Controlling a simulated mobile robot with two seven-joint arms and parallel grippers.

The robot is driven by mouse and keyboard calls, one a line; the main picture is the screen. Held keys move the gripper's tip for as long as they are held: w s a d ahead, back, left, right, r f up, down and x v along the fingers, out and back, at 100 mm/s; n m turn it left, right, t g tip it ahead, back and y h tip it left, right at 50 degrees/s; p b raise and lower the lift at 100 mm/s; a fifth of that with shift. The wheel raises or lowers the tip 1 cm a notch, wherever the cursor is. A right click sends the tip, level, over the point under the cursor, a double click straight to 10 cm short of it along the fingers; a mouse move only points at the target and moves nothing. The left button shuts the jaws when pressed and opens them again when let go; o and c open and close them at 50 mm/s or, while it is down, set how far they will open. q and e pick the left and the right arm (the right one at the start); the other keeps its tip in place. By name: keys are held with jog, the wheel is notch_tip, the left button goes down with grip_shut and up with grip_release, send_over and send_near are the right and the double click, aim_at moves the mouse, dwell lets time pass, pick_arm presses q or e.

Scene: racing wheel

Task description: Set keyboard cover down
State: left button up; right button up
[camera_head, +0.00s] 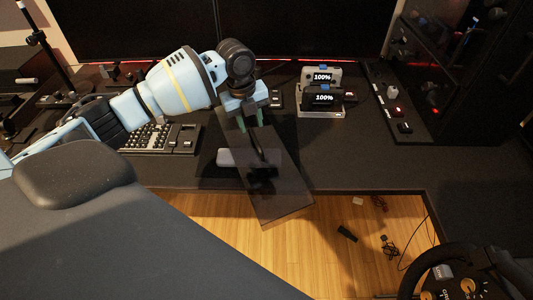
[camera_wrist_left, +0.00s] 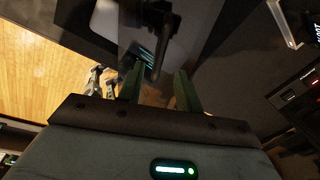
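The keyboard cover (camera_head: 283,172) is a dark see-through panel. In the head view it slants across the desk's front edge, its near end over the floor. I cannot tell whether it touches the desk. A black handle stands on it; the handle also shows in the left wrist view (camera_wrist_left: 157,28). My left gripper (camera_head: 250,120) is above the panel's far part, pointing down at the handle. In the left wrist view its green fingers (camera_wrist_left: 160,78) are apart, with the handle's end between their tips; contact is unclear. My right gripper is out of view.
A black keyboard (camera_head: 160,139) lies on the desk left of the cover. A grey pad (camera_head: 232,158) shows partly beneath the cover. Devices reading 100% (camera_head: 322,98) stand at the back right. A steering wheel (camera_head: 470,262) is at lower right. The desk right of the cover is clear.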

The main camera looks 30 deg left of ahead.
aim_at(255, 138)
pick_arm(q)
jog(key=shift+w+d+f, duration=0.1)
jog(key=shift+w+f, duration=0.05)
jog(key=shift+f, duration=1.15)
jog(key=shift+w+d+f, duration=0.1)
jog(key=shift+w+f, duration=0.1)
jog(key=shift+f, duration=1.15)
jog(key=shift+w+d+f, duration=0.1)
jog(key=shift+w+f, duration=0.05)
jog(key=shift+f, duration=1.15)
grip_shut()
